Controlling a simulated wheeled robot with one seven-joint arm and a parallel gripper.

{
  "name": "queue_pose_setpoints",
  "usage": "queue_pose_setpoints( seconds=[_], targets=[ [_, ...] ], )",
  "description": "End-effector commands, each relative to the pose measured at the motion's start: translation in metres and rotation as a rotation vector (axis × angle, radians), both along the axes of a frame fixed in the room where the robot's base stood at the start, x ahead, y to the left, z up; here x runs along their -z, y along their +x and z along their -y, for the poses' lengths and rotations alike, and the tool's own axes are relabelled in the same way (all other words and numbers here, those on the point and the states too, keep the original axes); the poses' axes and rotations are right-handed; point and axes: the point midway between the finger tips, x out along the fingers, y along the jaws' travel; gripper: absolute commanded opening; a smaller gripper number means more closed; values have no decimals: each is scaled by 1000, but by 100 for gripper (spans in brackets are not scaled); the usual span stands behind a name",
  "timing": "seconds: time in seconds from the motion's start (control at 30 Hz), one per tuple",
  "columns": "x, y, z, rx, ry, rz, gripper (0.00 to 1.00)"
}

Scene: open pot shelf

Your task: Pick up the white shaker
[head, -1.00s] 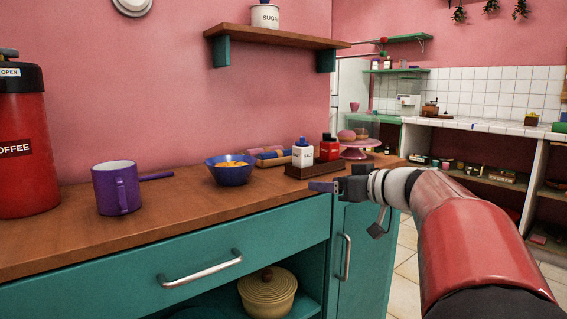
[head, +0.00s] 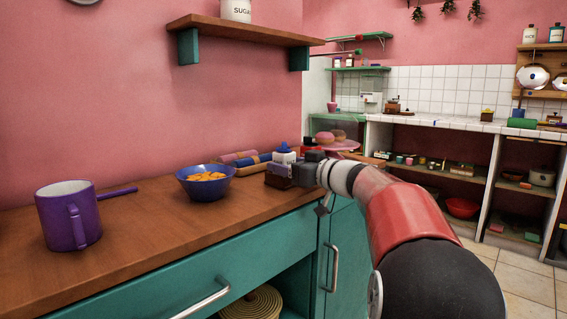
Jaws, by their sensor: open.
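The white shaker (head: 285,157) with a blue cap stands upright in a small brown wooden holder (head: 278,181) near the right end of the wooden counter, in the head view. My gripper (head: 276,167) is at the shaker, reaching in from the right. A grey-blue finger shows at the shaker's lower left and hides part of it. The jaws are open, and I cannot tell whether they touch the shaker. The red shaker (head: 310,142) stands just behind my gripper and is mostly hidden by it.
A blue bowl of orange food (head: 205,184) and a purple mug (head: 69,216) stand to the left on the counter. Rolled items (head: 243,160) lie behind the bowl. A pink cake stand (head: 336,146) is behind my gripper. A wall shelf (head: 240,28) hangs above.

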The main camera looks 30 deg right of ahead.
Motion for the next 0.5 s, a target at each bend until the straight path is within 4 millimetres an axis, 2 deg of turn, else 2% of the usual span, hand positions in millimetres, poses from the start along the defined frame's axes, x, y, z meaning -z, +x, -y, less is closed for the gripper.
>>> queue_pose_setpoints(
  seconds=[0.13, 0.37, 0.5],
  targets=[
    [-1, 14, -5, -1, 1, 0, 65],
    [0, 15, -6, 0, 0, 0, 65],
    [0, 15, -6, 0, 0, 0, 50]
  ],
)
